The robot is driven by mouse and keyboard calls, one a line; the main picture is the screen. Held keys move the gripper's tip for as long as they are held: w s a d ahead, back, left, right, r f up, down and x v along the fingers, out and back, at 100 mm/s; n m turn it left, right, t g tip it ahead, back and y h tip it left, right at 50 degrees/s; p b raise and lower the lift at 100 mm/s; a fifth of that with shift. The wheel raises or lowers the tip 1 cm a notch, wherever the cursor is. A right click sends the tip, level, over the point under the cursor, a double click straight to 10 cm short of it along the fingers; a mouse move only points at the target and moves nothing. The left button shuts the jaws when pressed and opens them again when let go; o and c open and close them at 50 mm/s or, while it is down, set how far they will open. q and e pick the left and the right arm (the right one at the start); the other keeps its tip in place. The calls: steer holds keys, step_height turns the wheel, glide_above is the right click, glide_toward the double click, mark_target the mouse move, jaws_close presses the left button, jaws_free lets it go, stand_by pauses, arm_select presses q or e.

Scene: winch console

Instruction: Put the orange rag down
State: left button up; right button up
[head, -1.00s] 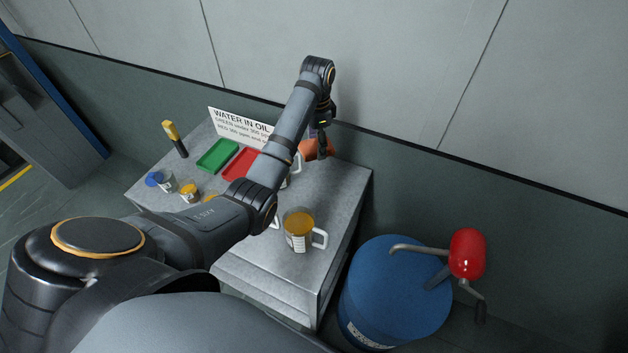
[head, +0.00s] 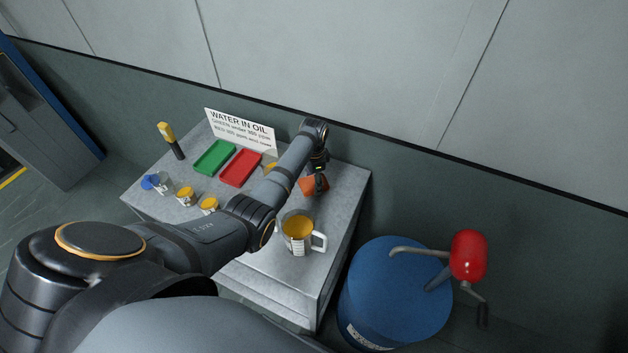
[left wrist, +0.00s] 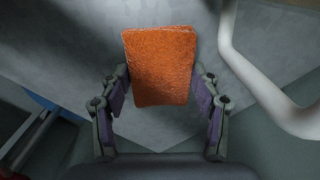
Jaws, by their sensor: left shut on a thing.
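The orange rag (head: 307,187) is in my left gripper (head: 318,186), low over the right back part of the grey bench top (head: 345,185). In the left wrist view the rag (left wrist: 160,65) shows as a folded rectangle between the two fingers of my left gripper (left wrist: 161,95). The left gripper is shut on it. I cannot tell whether the rag touches the bench top. My right gripper is not in view.
A measuring jug (head: 298,232) with amber liquid stands in front of the rag; a white handle (left wrist: 265,90) shows close by in the wrist view. Green (head: 213,157) and red (head: 241,168) trays, small cups and a sign (head: 240,132) stand left. A blue drum (head: 395,290) is at right.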

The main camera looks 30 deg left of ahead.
arm_select(q)
steer(key=shift+d, duration=0.1)
steer(key=o, duration=1.3)
steer(key=shift+f, duration=0.1)
steer(key=shift+o, duration=0.2)
steer(key=shift+r, duration=0.45)
step_height(320, 180, up, 11)
steer(key=b, duration=0.1)
steer(key=shift+r, duration=0.2)
